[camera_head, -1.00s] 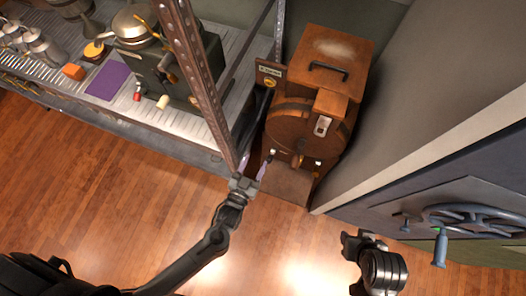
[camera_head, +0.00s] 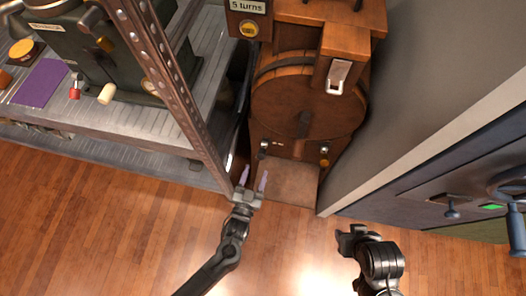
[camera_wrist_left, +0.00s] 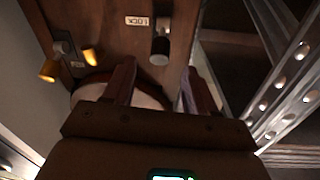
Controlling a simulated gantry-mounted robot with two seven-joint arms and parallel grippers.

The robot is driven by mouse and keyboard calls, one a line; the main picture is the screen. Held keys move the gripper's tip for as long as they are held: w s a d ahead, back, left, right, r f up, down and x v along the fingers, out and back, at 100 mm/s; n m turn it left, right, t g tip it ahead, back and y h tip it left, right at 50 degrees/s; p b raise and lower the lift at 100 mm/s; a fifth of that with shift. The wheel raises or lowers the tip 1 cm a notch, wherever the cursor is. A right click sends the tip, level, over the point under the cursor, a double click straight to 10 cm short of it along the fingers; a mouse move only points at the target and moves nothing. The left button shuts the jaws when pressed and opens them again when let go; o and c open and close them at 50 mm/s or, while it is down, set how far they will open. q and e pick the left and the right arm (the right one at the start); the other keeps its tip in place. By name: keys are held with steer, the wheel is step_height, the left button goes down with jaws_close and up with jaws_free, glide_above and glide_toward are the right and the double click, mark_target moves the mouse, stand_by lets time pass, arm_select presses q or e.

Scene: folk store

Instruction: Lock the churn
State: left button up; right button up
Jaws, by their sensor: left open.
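The churn (camera_head: 290,105) is a brown wooden machine with a round drum face, dark bands and a metal latch (camera_head: 338,77) at its upper right. Low on its front are a dark and pale knob (camera_head: 264,148) on the left and a brass knob (camera_head: 324,152) on the right. In the left wrist view a LOCK label (camera_wrist_left: 137,20) shows beside a dark lever with a grey end (camera_wrist_left: 160,48). My left gripper (camera_head: 254,181) is open and empty, below and in front of the left knob. My right gripper (camera_head: 346,240) is low at the right, its jaws unclear.
A metal post (camera_head: 165,75) rises left of the churn, close to my left gripper. A shelf (camera_head: 150,125) holds a green machine and a purple cloth (camera_head: 41,83). A grey wall (camera_head: 440,110) and a blue panel with a wheel stand right. The wooden floor is clear.

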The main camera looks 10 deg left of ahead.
mark_target(263, 149)
arm_select(q)
steer(key=w+b, duration=0.1)
steer(key=w, duration=0.2)
steer(key=w+d+b, duration=0.1)
steer(key=w, duration=0.3)
steer(key=w+b, duration=0.2)
steer(key=w, duration=0.1)
steer(key=shift+w+d, duration=0.2)
steer(key=shift+w, duration=0.05)
jaws_close()
